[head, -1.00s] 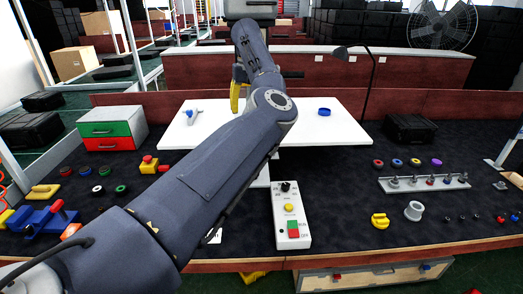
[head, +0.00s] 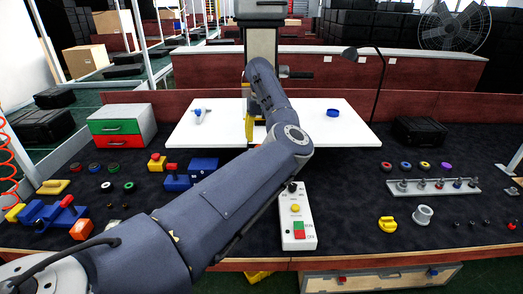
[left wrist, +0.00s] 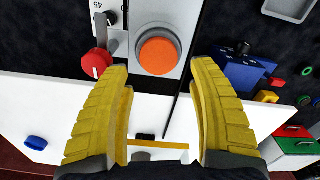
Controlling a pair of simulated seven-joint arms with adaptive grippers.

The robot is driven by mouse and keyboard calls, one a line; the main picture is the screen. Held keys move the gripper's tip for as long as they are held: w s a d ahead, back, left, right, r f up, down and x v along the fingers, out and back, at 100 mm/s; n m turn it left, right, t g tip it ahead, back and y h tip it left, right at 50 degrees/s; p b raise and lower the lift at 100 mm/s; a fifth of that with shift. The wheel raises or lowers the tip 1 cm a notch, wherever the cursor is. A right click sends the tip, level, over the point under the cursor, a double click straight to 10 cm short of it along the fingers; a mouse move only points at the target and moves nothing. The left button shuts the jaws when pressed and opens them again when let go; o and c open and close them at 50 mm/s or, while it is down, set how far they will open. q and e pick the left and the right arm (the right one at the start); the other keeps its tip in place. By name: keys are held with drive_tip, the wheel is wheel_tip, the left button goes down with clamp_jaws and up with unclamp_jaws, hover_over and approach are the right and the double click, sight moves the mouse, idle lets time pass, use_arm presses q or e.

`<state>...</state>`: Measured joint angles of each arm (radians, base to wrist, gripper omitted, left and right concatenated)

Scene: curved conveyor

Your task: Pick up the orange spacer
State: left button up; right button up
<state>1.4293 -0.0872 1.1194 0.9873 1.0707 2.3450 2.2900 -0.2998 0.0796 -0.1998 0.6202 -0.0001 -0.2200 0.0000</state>
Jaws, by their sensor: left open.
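My left gripper (head: 252,130) is mostly hidden behind its own arm in the head view, over the white table. In the left wrist view its two yellow fingers (left wrist: 160,70) are spread apart, with nothing held between them. An orange round piece (left wrist: 159,56) appears between and just past the fingertips. It sits in a grey ring on a grey panel (left wrist: 170,18); I cannot tell whether it is the spacer or a button. My arm hides that spot in the head view. An orange block (head: 81,229) lies at the left front of the dark bench.
A control box (head: 297,218) stands right of my arm. A blue fixture (head: 203,166) is left of it. The white table (head: 355,125) holds a blue ring (head: 333,113). A rack of pegs (head: 432,187) stands right. Green and red drawers (head: 118,127) stand left.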

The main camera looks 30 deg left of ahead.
use_arm(q)
drive_tip(key=shift+w+f, duration=0.1)
drive_tip(key=shift+f, duration=2.6)
drive_tip(key=c, duration=1.1)
